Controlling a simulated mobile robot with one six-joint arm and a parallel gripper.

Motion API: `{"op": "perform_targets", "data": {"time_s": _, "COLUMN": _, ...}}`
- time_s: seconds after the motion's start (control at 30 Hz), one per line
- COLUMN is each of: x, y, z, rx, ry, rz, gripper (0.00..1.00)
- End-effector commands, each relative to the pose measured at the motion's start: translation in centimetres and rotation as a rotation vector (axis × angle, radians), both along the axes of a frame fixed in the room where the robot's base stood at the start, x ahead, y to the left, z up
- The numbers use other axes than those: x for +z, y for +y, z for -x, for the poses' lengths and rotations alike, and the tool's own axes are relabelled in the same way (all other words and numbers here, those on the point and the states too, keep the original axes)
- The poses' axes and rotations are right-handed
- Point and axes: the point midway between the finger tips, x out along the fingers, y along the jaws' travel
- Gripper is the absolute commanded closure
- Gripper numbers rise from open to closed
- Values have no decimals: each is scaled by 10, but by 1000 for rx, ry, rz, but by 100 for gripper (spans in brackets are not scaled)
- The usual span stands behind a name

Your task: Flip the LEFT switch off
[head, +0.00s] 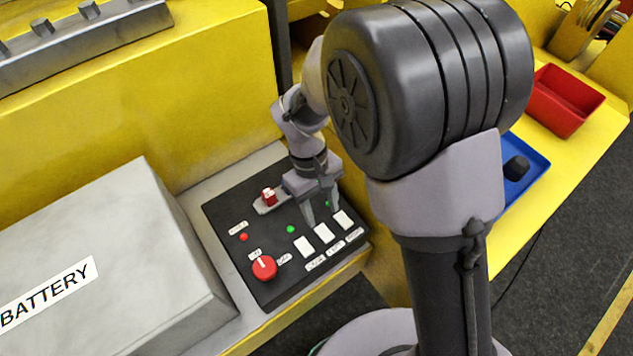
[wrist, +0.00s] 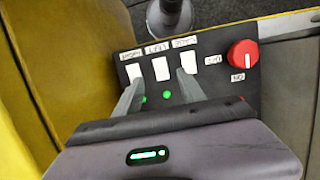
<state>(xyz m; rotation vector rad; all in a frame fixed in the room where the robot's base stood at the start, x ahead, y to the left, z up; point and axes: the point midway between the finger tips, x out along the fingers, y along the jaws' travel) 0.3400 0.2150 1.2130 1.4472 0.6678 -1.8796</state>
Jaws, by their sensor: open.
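A black control panel (head: 228,218) carries three white rocker switches in a row: one nearest the red knob (head: 304,246), a middle one (head: 323,233) and a far one (head: 343,219). In the wrist view the middle switch (wrist: 161,68) shows between my fingers. My gripper (head: 323,214) is open and empty over the panel. Its fingertips in the wrist view (wrist: 158,79) overlap the lower parts of the two outer switches; contact is unclear.
Green lights (head: 290,229) glow near the switches. A grey battery box (head: 150,250) stands left. A blue tray (head: 533,164) and a red bin (head: 566,100) lie right.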

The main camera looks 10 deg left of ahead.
Motion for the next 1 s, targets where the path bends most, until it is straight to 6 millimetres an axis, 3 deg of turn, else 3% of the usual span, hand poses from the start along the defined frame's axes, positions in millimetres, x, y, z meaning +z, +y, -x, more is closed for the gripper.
{"op": "perform_targets", "data": {"time_s": 0.03, "x": 18, "y": 4, "z": -4, "rx": -2, "ry": -5, "rz": -4, "gripper": 53}}
{"op": "perform_targets", "data": {"time_s": 0.2, "x": 65, "y": 13, "z": -12, "rx": -1, "ry": -4, "rz": -2, "gripper": 53}}
{"op": "perform_targets", "data": {"time_s": 0.4, "x": 91, "y": 18, "z": -16, "rx": -1, "ry": -1, "rz": -1, "gripper": 53}}
{"op": "perform_targets", "data": {"time_s": 0.87, "x": 92, "y": 18, "z": -16, "rx": -3, "ry": 0, "rz": -1, "gripper": 53}}
{"op": "perform_targets", "data": {"time_s": 0.93, "x": 88, "y": 11, "z": -17, "rx": -37, "ry": -17, "rz": -17, "gripper": 53}}
{"op": "perform_targets", "data": {"time_s": 1.0, "x": 77, "y": -9, "z": -18, "rx": -135, "ry": -63, "rz": -63, "gripper": 53}}
